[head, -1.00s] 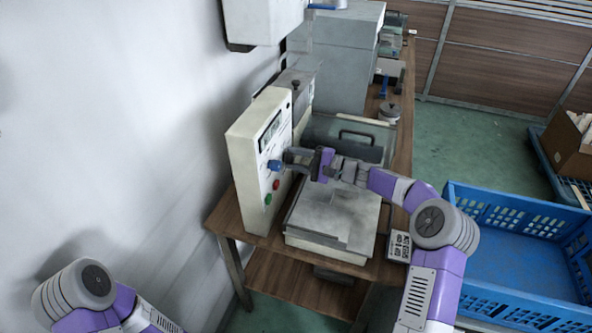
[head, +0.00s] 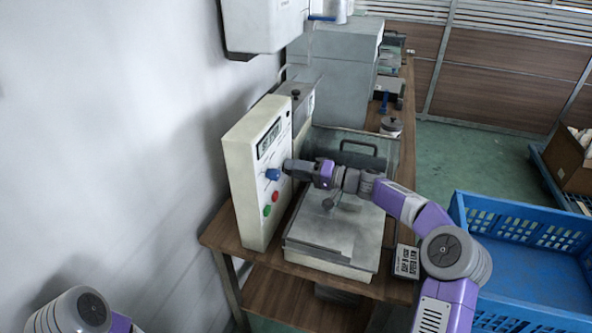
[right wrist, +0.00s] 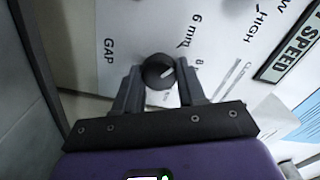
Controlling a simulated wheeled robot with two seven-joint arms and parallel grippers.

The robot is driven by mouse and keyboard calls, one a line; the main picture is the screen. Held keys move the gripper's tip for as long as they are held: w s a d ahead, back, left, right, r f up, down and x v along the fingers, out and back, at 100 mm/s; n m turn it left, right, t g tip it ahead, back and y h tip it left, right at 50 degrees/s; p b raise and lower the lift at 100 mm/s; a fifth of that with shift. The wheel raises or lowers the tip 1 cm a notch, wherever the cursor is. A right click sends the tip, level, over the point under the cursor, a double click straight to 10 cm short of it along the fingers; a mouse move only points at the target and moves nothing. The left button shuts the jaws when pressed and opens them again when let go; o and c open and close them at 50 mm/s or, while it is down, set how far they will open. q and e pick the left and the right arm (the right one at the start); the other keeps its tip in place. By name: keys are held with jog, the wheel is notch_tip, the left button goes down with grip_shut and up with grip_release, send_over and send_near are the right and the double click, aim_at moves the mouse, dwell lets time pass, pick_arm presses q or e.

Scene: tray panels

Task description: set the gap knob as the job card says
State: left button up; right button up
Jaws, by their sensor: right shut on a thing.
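The gap knob (right wrist: 158,72) is dark and round with a white pointer line, on the white panel face beside the word GAP. In the right wrist view the line points right and slightly up, toward the side with the "6 mm" mark and a partly hidden "8". My right gripper (head: 289,167) is shut on this knob, one finger on each side; in the head view it hides the knob. The cream control panel (head: 238,165) stands upright against the wall. My left gripper is out of view.
A blue knob (head: 273,174), a red button (head: 275,196) and a green button (head: 267,210) are close to my right gripper on the panel. A grey flat-topped unit (head: 335,240) lies under my right forearm. A blue crate (head: 520,215) stands at the right.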

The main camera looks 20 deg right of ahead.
jog(key=shift+n, duration=0.6)
jog(key=o, duration=1.1)
jog(key=shift+c, duration=0.2)
jog(key=shift+d, duration=0.1)
jog(key=p+v, duration=0.1)
jog(key=v, duration=0.6)
jog(key=shift+s+d, duration=0.15)
jog(key=shift+s, duration=0.05)
jog(key=shift+r+p, duration=0.15)
jog(key=shift+p, duration=0.2)
